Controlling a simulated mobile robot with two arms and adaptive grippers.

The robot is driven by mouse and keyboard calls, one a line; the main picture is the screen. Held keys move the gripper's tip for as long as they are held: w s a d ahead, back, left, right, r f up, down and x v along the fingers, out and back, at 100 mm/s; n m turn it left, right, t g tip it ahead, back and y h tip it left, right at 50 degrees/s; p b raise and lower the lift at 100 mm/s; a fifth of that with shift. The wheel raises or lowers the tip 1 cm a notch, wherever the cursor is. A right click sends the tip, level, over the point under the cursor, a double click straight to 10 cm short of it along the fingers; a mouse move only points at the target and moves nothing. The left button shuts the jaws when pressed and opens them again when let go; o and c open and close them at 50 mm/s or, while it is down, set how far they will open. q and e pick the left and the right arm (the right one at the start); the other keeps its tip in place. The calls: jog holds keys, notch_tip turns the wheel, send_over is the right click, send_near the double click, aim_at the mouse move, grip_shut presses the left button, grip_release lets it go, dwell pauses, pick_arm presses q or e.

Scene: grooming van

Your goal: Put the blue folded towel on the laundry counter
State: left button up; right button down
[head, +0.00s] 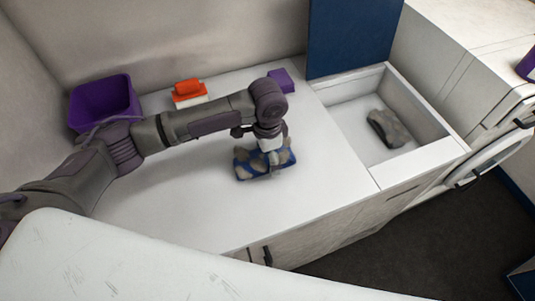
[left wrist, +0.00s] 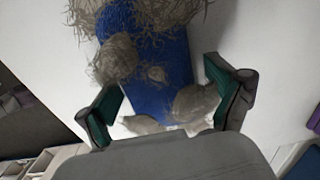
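The blue folded towel (head: 246,175) lies on the white worktop with several grey, fur-like clumps on it. In the left wrist view the towel (left wrist: 160,50) runs between the two fingers, partly covered by the clumps. My left gripper (head: 276,160) is right over the towel, pointing down. In the left wrist view its green-padded fingers (left wrist: 168,105) stand wide apart on either side of the towel, with no clear grip on it. A white top (head: 455,35) over a round-doored machine, likely the laundry counter, is at the upper right. My right gripper is not in view.
A purple bin (head: 103,102), an orange-and-white object (head: 188,92) and a purple block (head: 281,80) stand along the back. A recessed white basin (head: 350,112) holds a grey clump (head: 388,128). A blue panel (head: 350,35) rises behind it. The worktop's front is clear.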

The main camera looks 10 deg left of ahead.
pick_arm(q)
jog(key=shift+r, duration=0.1)
notch_tip(320, 180, up, 11)
jog(key=shift+r+b, duration=0.1)
jog(key=shift+b, duration=1)
jog(key=shift+r, duration=0.45)
